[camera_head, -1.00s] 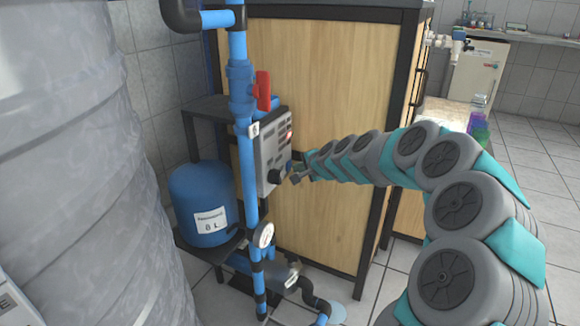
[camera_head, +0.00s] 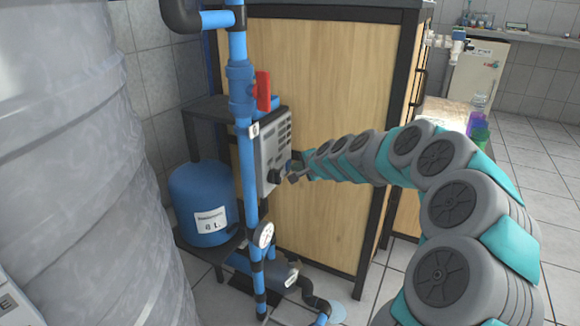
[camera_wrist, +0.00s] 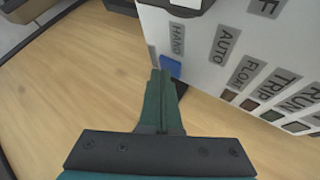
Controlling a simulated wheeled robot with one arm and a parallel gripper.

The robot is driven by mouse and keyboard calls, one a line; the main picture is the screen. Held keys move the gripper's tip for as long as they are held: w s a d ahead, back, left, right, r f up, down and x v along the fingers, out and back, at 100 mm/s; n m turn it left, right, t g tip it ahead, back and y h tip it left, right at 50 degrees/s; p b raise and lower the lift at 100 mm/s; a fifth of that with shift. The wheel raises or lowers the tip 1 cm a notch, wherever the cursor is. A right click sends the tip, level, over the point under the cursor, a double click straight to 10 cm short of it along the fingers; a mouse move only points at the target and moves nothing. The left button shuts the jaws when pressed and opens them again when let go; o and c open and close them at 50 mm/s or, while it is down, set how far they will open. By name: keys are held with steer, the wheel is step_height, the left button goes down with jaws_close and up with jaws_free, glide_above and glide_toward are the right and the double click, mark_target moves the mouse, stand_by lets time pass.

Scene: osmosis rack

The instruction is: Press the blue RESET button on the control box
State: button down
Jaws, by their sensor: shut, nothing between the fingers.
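The grey control box (camera_head: 274,150) hangs beside the blue pipe in the head view. In the wrist view its pale face (camera_wrist: 215,50) carries the labels HAND, AUTO, TRIP and RUN. The blue button (camera_wrist: 171,66) shows at the lower edge of that face, partly hidden by my fingertips. My gripper (camera_wrist: 159,76) is shut and empty, its tip right at the blue button. I cannot tell whether they touch. In the head view my gripper (camera_head: 293,177) is small, close to the box's lower right side. The RESET lettering is not readable.
A blue pipe with a red-handled valve (camera_head: 263,91) runs in front of the box. A blue tank (camera_head: 203,205) stands at its lower left. A wooden cabinet (camera_head: 320,80) stands behind. A large grey tank (camera_head: 80,170) fills the left.

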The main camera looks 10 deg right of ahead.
steer(key=shift+s+d, duration=0.45)
steer(key=shift+d, duration=0.1)
steer(key=shift+s+d+b, duration=0.25)
steer(key=shift+s+d, duration=0.2)
steer(key=shift+d, duration=0.25)
steer(key=shift+s+d+b, duration=0.3)
steer(key=shift+s+d, duration=0.15)
steer(key=shift+d, duration=0.3)
steer(key=shift+s+d+b, duration=0.25)
steer(key=shift+s+d, duration=0.2)
steer(key=shift+d, duration=0.25)
steer(key=s+a+r+n+g+y+p, duration=0.1)
steer(key=s+a+n+g, duration=0.3)
steer(key=s, duration=0.6)
steer(key=s+a+r+n+g+p, duration=0.15)
steer(key=s+a+n, duration=0.25)
steer(key=s+a, duration=0.45)
steer(key=s+d+f+n+g+h, duration=0.1)
steer(key=s+d+g, duration=0.1)
steer(key=s, duration=0.9)
steer(key=s+d+f+n+g+h, duration=0.1)
steer(key=s+d, duration=0.4)
steer(key=s, duration=0.7)
steer(key=s+d+f+n+g+h, duration=0.1)
steer(key=s+d+n+g+h, duration=0.1)
steer(key=s, duration=1)
steer(key=shift+d+f+g+h+p, duration=0.35)
steer(key=shift+d+g+h, duration=0.35)
steer(key=shift+d+g, duration=0.4)
